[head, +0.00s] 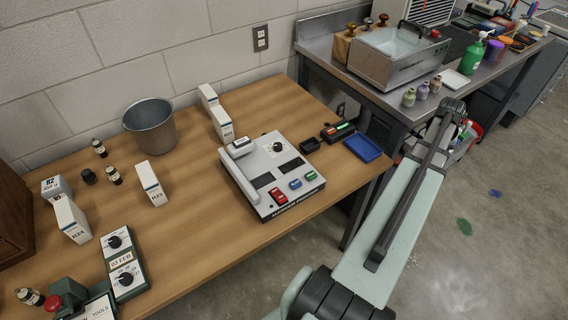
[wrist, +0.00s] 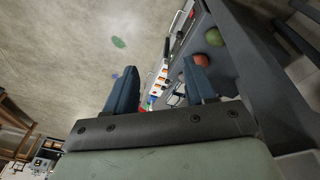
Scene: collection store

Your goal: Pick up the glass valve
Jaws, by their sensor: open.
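I cannot pick out a glass valve for certain in either view. In the head view, small dark labelled bottles (head: 113,175) stand on the wooden table, with a short black round piece (head: 88,176) beside them; none is clearly a glass valve. White cartons (head: 151,184) with labels stand around them. My gripper (wrist: 160,86) is open in the wrist view, its two dark blue fingers apart with nothing between them. It points towards the floor area and a low shelf or rack, away from the wooden table top. In the head view my arm stretches up to the right of the table.
A grey tester (head: 278,168) with coloured buttons sits mid-table, a metal bucket (head: 150,124) behind its left. A blue tray (head: 362,148) lies at the right edge. The metal bench (head: 335,72) behind holds a steel tank (head: 397,58) and bottles. Bare wood (head: 190,220) lies front centre.

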